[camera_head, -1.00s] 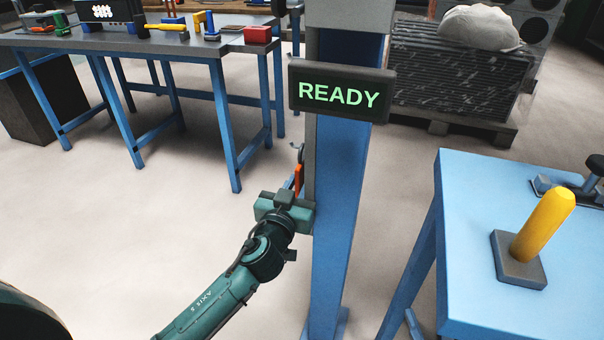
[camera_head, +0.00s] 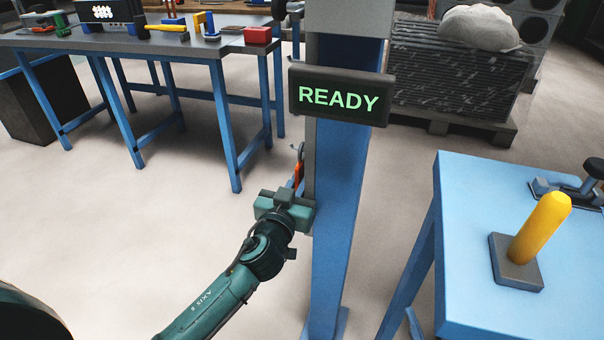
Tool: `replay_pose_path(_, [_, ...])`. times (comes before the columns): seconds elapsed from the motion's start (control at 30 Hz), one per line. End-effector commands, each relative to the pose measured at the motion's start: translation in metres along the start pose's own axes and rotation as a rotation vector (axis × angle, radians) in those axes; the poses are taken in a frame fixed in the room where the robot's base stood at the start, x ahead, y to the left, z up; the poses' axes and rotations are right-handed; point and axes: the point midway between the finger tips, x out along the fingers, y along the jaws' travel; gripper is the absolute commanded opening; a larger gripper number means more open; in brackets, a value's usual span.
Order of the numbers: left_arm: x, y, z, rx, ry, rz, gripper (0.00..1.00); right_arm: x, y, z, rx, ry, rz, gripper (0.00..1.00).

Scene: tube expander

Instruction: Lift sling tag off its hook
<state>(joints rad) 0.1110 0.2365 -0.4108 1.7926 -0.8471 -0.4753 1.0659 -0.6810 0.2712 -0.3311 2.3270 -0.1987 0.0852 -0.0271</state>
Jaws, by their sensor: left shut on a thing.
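The sling tag (camera_head: 298,176) is a narrow orange-red piece at the left side of the blue column. Its lower part is hidden behind my left gripper. The hook (camera_head: 301,152) shows as a small grey curved piece just above the tag, against the column's left face. I cannot tell whether tag and hook touch. My left gripper (camera_head: 290,200) is at the tag's lower end, close beside the column, and is shut on the tag; its fingertips are mostly hidden. My right gripper is not in view.
The blue column (camera_head: 338,220) carries a dark sign (camera_head: 339,97) reading READY. A light blue table (camera_head: 470,250) at right holds a yellow peg (camera_head: 540,228) on a grey base. A workbench (camera_head: 120,44) with tools stands back left. The floor left of the column is clear.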

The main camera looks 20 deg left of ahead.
Motion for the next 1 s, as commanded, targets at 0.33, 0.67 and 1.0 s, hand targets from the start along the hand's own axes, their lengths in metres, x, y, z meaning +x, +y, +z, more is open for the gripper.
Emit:
replay_pose_path(0.33, [0.000,0.000,-0.005,-0.001,0.000,0.001,0.00,0.001,0.001,-0.004,0.000,0.000,-0.001,0.36])
replay_pose_path(0.67, [0.000,-0.011,-0.007,0.000,0.000,0.000,0.00,0.001,0.002,-0.007,0.000,0.000,0.000,0.36])
replay_pose_path(1.0, [0.000,-0.024,-0.010,0.001,0.000,0.000,0.00,0.001,0.002,-0.011,0.000,0.000,0.000,0.36])
